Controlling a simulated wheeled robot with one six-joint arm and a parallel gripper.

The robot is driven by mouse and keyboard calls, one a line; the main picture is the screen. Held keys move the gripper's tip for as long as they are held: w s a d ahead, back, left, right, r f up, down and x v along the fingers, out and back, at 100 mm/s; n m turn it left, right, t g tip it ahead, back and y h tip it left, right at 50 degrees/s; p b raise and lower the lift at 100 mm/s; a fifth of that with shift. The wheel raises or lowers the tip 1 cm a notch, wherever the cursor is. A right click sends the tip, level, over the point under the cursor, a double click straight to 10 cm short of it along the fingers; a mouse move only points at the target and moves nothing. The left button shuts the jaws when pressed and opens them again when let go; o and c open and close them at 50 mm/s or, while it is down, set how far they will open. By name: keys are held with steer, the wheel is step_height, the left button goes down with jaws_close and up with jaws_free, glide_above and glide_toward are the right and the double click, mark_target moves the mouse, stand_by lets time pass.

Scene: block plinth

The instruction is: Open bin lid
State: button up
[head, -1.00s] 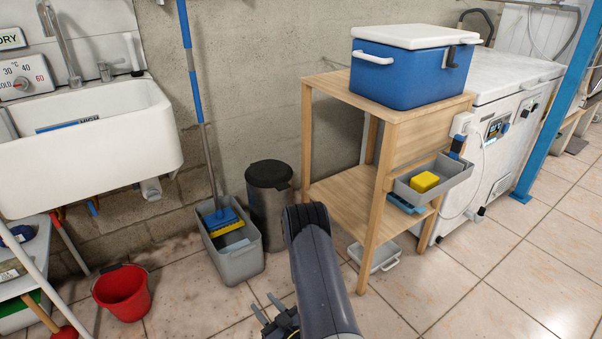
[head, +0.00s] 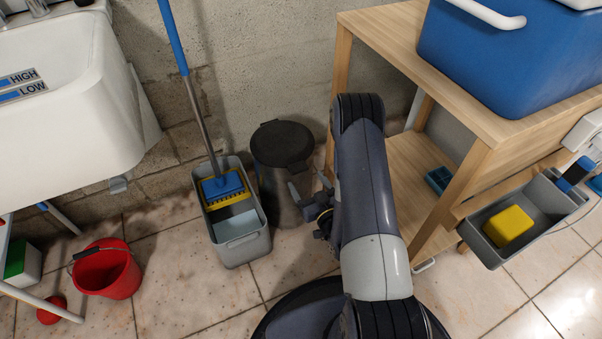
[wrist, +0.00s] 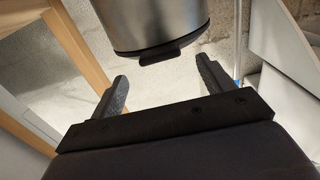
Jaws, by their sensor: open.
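The bin (head: 285,197) has a metallic body and a dark round lid (head: 278,143), which is shut. It stands by the wall between the grey mop bucket and the wooden shelf. My gripper (head: 308,184) is open and empty, in front of the bin's right side and below lid height. In the wrist view, the scene looks turned over: the bin's metal body (wrist: 150,24) is at the top, and a small dark tab (wrist: 160,57) sticks out from its dark rim. My open fingers (wrist: 162,70) lie either side of the tab's line, apparently short of it.
The grey mop bucket (head: 242,240) with a blue-handled mop (head: 220,186) is close left of the bin. The wooden shelf (head: 400,30) stands close on the right, carrying a blue cooler (head: 500,65). A red bucket (head: 106,270) is at the left on open tiled floor.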

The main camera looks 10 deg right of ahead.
mark_target(301, 172)
steer(key=w, duration=0.2)
steer(key=w+a, duration=0.1)
steer(key=w, duration=0.2)
steer(key=shift+b, duration=0.4)
